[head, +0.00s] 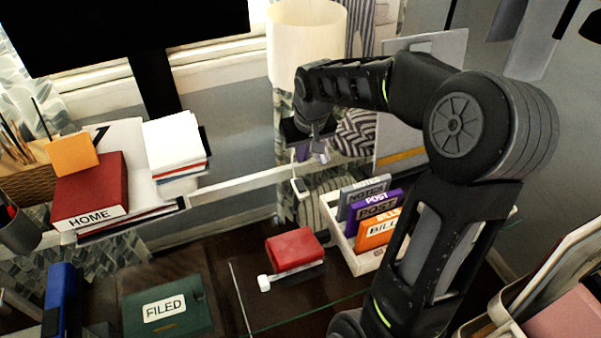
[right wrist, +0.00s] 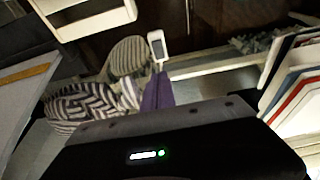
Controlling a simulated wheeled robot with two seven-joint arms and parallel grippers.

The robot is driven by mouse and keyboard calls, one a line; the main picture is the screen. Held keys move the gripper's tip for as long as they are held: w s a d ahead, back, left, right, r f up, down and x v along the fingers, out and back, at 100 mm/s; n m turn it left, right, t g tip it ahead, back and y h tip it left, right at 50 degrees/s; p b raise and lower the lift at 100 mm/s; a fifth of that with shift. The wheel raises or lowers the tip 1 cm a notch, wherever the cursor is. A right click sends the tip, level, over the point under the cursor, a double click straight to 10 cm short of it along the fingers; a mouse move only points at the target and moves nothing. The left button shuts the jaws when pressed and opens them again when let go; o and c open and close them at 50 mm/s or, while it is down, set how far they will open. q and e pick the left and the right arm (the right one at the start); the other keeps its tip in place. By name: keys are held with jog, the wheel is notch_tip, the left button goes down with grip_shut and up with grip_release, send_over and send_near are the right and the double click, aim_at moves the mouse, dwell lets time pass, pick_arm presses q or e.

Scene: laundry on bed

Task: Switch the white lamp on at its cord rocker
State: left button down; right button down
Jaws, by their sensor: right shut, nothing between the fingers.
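The white lamp (head: 306,45) has a cream drum shade and stands at the back, its lower part hidden behind my right arm. A small white rocker switch (head: 300,187) with a dark face sits below my right gripper (head: 320,154). The rocker also shows in the right wrist view (right wrist: 157,46), just beyond a narrow purple shape in front of the gripper. My right gripper is shut and empty, pointing down, and looks apart from the rocker. I cannot tell from the rocker whether it is on. My left gripper is out of view.
A white sorter (head: 362,257) with NOTES, POST and BILLS folders stands right of the rocker. A red HOME book (head: 92,190) and a white stack (head: 174,145) are left. A dark monitor (head: 120,30) stands behind.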

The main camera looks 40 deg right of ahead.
aim_at(300, 182)
jog(key=x, duration=0.5)
jog(key=p+x, duration=0.1)
jog(key=x, duration=0.1)
jog(key=shift+s+f, duration=0.3)
jog(key=shift+f, duration=0.75)
jog(key=shift+w, duration=0.1)
jog(key=shift+f+g, duration=0.15)
jog(key=shift+g, duration=0.15)
jog(key=shift+a, duration=0.1)
jog(key=shift+s+a, duration=0.15)
jog(key=shift+s, duration=0.65)
